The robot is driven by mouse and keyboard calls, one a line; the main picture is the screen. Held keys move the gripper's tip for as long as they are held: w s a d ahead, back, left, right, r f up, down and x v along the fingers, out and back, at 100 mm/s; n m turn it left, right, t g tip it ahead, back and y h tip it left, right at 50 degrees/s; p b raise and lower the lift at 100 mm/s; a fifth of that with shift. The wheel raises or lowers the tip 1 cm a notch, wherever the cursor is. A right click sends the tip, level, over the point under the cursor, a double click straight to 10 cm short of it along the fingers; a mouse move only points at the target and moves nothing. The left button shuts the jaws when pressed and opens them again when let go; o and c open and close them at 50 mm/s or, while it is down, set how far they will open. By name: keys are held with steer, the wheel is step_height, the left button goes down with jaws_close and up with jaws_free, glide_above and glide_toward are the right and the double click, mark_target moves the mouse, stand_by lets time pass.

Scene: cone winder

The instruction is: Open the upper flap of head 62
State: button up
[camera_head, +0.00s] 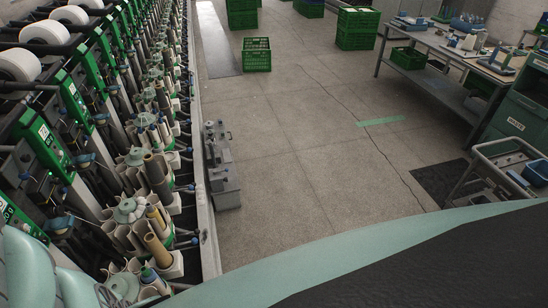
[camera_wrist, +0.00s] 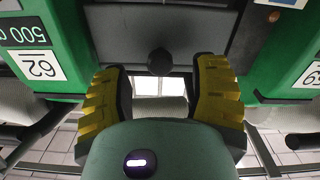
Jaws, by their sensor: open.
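In the wrist view, the number plate 62 (camera_wrist: 37,67) is on a green housing at the left. To its right is a dark grey panel (camera_wrist: 125,35), which looks like the flap, with a round black knob (camera_wrist: 160,61) low on its middle. My gripper (camera_wrist: 162,72) is open, its two yellow-and-black fingers apart on either side of the knob. No finger visibly touches the knob; the depth between them cannot be told. My gripper and head 62 cannot be made out in the head view.
A row of green winding heads (camera_head: 44,140) with white cones (camera_head: 45,32) runs along the left. Tube magazines (camera_head: 155,175) stand before it. A grey metal unit (camera_head: 222,170) is on the floor beside the rail. Green crates (camera_head: 257,55) and a workbench (camera_head: 440,50) stand farther off; the aisle between is clear.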

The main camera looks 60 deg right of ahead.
steer(key=shift+x, duration=1.4)
jaws_close()
